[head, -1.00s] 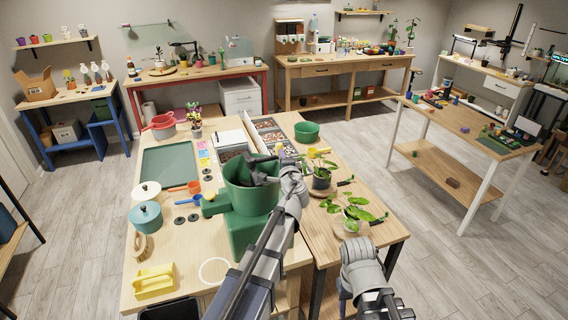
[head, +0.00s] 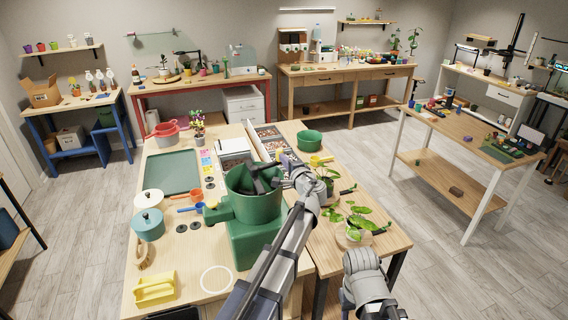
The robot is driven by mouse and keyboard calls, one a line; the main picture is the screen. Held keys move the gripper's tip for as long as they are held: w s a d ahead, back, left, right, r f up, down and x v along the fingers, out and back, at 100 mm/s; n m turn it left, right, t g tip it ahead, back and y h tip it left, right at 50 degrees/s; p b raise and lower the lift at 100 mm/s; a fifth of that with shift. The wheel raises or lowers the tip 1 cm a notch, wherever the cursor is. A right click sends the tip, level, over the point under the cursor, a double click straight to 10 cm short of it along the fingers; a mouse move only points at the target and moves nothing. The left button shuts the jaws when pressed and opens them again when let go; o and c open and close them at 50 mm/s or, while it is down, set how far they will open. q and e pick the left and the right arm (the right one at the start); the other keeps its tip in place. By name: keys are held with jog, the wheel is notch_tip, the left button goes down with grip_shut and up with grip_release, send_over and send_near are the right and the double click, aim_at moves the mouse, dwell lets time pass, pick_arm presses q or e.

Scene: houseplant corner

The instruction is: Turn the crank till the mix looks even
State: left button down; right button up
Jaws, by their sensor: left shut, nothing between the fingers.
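A green mixer (head: 256,246) with an open drum on top stands on the light wooden table.
A teal pot (head: 148,225), a white pot (head: 149,199), a blue scoop (head: 195,208) and a yellow caddy (head: 155,290) stand left of the mixer. A brush (head: 143,257) lies there too. Potted plants (head: 357,220) stand on the right. The table around the white ring (head: 216,279) is bare.

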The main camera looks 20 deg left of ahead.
pick_arm(q)
jog(key=w+n+g+y, duration=0.1)
jog(key=w+a+n+g+y, duration=0.1)
jog(key=w+n+g+y, duration=0.1)
jog(key=w+a+n+g+y, duration=0.1)
jog(key=g, duration=0.1)
jog(key=shift+w+n, duration=0.2)
jog(key=shift+n, duration=0.1)
jog(key=a+n+g, duration=0.1)
jog(key=w+a+n+g+y, duration=0.1)
jog(key=a+g, duration=0.1)
jog(key=w+a+n+g+y, duration=0.1)
jog(key=a+n+g, duration=0.1)
jog(key=shift+a, duration=0.1)
jog(key=s+a+n+g, duration=0.1)
jog(key=s+a+g, duration=0.1)
jog(key=a, duration=0.7)
jog(key=shift+s+a+n+g+y, duration=0.2)
jog(key=shift+s+n+g+y, duration=0.1)
jog(key=shift+g, duration=0.1)
jog(key=shift+w, duration=0.1)
dwell(0.6)
